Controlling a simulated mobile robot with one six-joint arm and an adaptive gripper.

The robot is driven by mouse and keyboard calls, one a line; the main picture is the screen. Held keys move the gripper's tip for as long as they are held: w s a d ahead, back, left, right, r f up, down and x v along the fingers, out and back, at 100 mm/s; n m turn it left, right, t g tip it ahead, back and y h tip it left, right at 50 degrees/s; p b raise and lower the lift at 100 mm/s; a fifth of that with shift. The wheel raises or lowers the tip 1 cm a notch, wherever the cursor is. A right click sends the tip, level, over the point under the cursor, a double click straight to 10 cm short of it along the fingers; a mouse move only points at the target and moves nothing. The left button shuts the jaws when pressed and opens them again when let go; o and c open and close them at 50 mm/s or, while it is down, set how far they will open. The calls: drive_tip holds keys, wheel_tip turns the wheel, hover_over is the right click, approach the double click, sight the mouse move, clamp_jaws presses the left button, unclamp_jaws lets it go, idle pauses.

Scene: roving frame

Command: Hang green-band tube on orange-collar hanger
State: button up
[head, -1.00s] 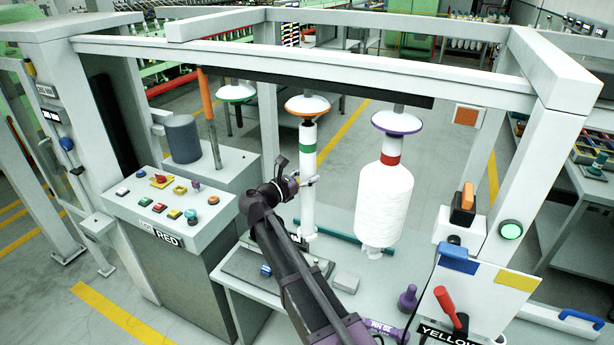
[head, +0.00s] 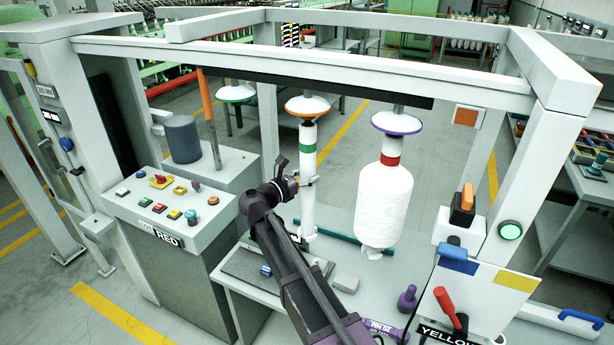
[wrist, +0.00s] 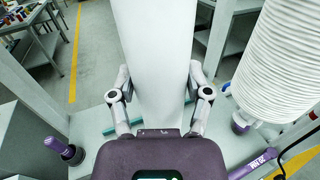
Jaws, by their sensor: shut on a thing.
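The green-band tube (head: 308,190) is white and slim, with a green band near its top. It stands upright in the air directly under the orange-collar hanger (head: 307,106) in the head view. Its dark top end meets or nearly meets the hanger's underside; I cannot tell whether it is seated. My gripper (head: 308,181) is shut on the tube around its middle. In the wrist view the tube (wrist: 155,60) runs up between the two fingers of my gripper (wrist: 160,95). The tube's top is outside the wrist view.
A full white bobbin (head: 383,205) with a red band hangs under the purple-collar hanger (head: 397,122), close on the right. A green-collar hanger (head: 236,92) is empty on the left. A button console (head: 165,210) is at left.

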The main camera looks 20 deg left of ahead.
sight(302, 170)
drive_tip(key=shift+r+p, duration=1.55)
drive_tip(key=o, duration=1.4)
drive_tip(key=shift+v, duration=4)
drive_tip(key=shift+s, duration=0.1)
drive_tip(key=shift+v, duration=3.9)
drive_tip(key=shift+a, duration=0.1)
